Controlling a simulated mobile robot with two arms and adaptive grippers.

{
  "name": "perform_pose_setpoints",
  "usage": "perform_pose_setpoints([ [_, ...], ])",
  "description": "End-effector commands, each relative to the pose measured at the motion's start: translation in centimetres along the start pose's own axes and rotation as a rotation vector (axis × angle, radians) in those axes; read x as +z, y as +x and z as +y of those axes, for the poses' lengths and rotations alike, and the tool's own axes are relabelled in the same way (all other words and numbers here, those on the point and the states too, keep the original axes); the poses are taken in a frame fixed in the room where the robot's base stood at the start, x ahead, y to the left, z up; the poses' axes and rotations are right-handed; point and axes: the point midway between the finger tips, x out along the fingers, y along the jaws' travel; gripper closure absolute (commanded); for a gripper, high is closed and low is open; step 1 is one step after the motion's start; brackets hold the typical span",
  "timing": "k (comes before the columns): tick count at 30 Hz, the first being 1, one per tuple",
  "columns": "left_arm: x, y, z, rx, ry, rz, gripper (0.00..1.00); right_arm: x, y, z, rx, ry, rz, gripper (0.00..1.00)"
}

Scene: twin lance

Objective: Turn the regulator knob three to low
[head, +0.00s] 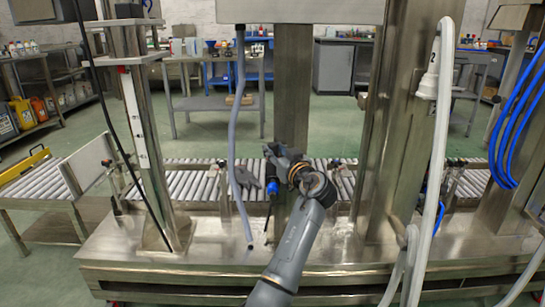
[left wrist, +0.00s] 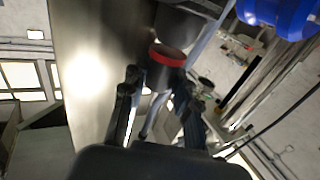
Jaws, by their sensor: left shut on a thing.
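My left gripper (head: 275,158) is at the machine's middle column in the head view, above a small blue and black fitting (head: 272,188). In the left wrist view my left gripper (left wrist: 160,88) has its two dark fingers on either side of a dark round knob (left wrist: 166,58) with a red band. The gripper is shut on this knob. A blue rounded part (left wrist: 280,14) shows at the upper right of that view. In the head view the knob is hidden by the gripper, and no number or low mark is legible. My right gripper is not in view.
A steel column (head: 292,90) stands right behind the gripper. A grey hose (head: 238,150) hangs to its left. A thick white hose (head: 436,150) and blue hoses (head: 510,120) hang to the right. A roller conveyor (head: 200,185) runs behind the steel base (head: 205,245).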

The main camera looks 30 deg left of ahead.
Motion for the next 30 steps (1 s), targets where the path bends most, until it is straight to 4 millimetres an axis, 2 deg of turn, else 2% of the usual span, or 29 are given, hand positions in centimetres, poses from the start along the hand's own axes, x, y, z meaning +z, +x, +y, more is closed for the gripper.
perform_pose_setpoints([
  [1, 0.10, 0.61, -1.11, -0.036, 0.002, -0.002, 1.00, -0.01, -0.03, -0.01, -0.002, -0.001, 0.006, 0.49],
  [14, 0.03, 0.59, -1.16, -0.045, 0.003, -0.003, 1.00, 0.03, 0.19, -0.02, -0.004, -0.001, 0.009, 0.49],
  [15, 0.03, 0.59, -1.16, -0.045, 0.003, -0.003, 0.66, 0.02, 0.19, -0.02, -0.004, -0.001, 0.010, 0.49],
  [18, 0.04, 0.61, -1.16, -0.044, 0.003, -0.003, 0.47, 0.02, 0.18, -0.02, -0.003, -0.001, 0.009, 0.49],
  [30, 0.01, 0.58, -1.02, -0.040, 0.002, -0.004, 0.47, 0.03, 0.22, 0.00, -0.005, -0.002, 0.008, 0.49],
])
